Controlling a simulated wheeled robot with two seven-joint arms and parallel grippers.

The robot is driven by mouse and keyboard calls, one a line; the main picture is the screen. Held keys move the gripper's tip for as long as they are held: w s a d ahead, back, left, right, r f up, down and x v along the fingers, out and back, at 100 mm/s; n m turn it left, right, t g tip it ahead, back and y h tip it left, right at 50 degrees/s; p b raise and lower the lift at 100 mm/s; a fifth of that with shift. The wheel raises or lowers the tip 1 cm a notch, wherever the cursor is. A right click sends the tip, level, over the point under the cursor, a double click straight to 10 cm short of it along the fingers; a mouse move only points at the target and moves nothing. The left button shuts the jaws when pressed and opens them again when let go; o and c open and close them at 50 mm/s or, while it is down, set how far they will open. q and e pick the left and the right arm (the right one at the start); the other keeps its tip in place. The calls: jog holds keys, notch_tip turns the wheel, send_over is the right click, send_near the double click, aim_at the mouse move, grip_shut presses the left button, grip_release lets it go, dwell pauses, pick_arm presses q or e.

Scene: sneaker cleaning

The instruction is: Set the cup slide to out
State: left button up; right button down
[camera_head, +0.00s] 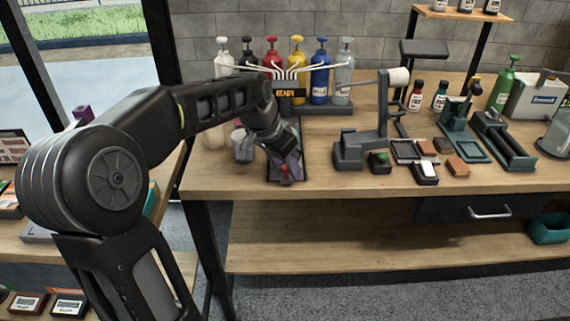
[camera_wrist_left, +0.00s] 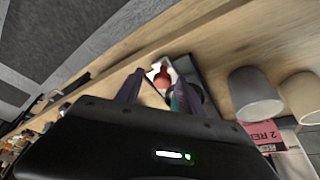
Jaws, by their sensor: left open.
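The cup slide (camera_head: 300,177) is a dark narrow track at the table's front edge in the head view, below the row of pump bottles. Its red knob (camera_head: 285,170) sits at the near end. My left gripper (camera_head: 287,160) is over the slide, pointing down at the knob. In the left wrist view, the open gripper fingers (camera_wrist_left: 157,88) stand on either side of the red knob (camera_wrist_left: 162,78), with the dark slide (camera_wrist_left: 212,88) behind them. Whether a finger touches the knob cannot be told. The gripper hides part of the slide. My right gripper is not in view.
Several pump bottles (camera_head: 320,75) stand behind a "READY" sign (camera_head: 287,93). A grey cup (camera_wrist_left: 255,92) and a paler cup (camera_wrist_left: 301,97) are close by the slide in the wrist view. A dark stand (camera_head: 382,115) with a white roll is to the right.

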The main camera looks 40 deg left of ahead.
pick_arm(q)
jog(key=v, duration=0.7)
jog(key=shift+r, duration=0.35)
jog(key=shift+s, duration=0.25)
